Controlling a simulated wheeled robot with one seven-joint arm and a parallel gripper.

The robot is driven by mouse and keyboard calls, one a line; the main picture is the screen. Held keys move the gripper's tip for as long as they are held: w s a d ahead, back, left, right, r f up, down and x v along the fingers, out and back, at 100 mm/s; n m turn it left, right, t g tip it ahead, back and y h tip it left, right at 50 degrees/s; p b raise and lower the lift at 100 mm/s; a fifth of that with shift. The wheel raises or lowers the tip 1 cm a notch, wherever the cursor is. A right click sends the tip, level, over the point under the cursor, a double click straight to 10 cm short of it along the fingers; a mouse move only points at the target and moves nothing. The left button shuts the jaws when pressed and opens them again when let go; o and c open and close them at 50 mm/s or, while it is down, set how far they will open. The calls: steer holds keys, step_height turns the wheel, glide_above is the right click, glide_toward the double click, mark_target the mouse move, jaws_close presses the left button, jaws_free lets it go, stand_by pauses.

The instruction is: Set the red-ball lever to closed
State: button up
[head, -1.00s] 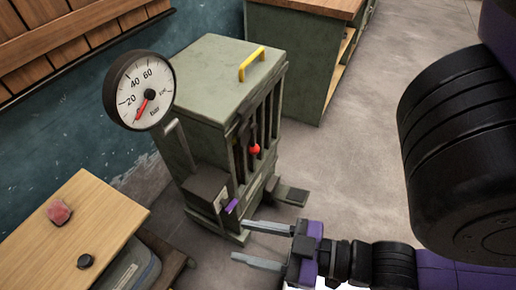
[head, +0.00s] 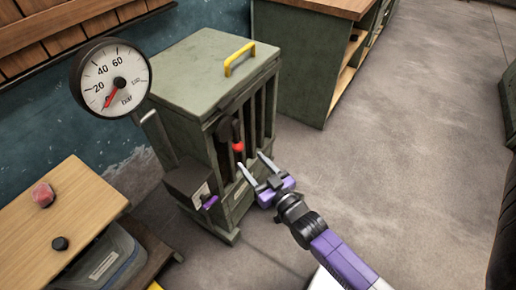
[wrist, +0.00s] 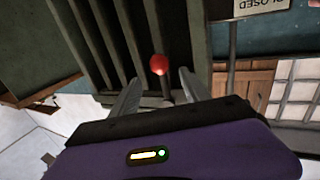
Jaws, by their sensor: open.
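The red-ball lever (head: 238,147) is on the slatted front of the green cabinet (head: 190,70). Its red ball also shows in the wrist view (wrist: 159,65), ahead of my fingers and between them in the picture. My gripper (head: 252,166) is open and empty, its two fingers pointing at the cabinet front just below and right of the ball. I see no contact with the ball. In the wrist view a sign reading CLOSED (wrist: 262,6) appears upside down at the top right. The lever's pivot is hard to make out.
A round pressure gauge (head: 118,80) stands on a post left of the cabinet. A small box with a purple handle (head: 210,202) juts from the cabinet's lower left. A wooden table (head: 62,215) stands front left. The floor to the right is clear.

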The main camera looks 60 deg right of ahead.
mark_target(241, 149)
steer(key=x, duration=0.7)
steer(key=shift+w+d, duration=0.15)
steer(key=shift+w, duration=0.15)
jaws_close()
stand_by(1.2)
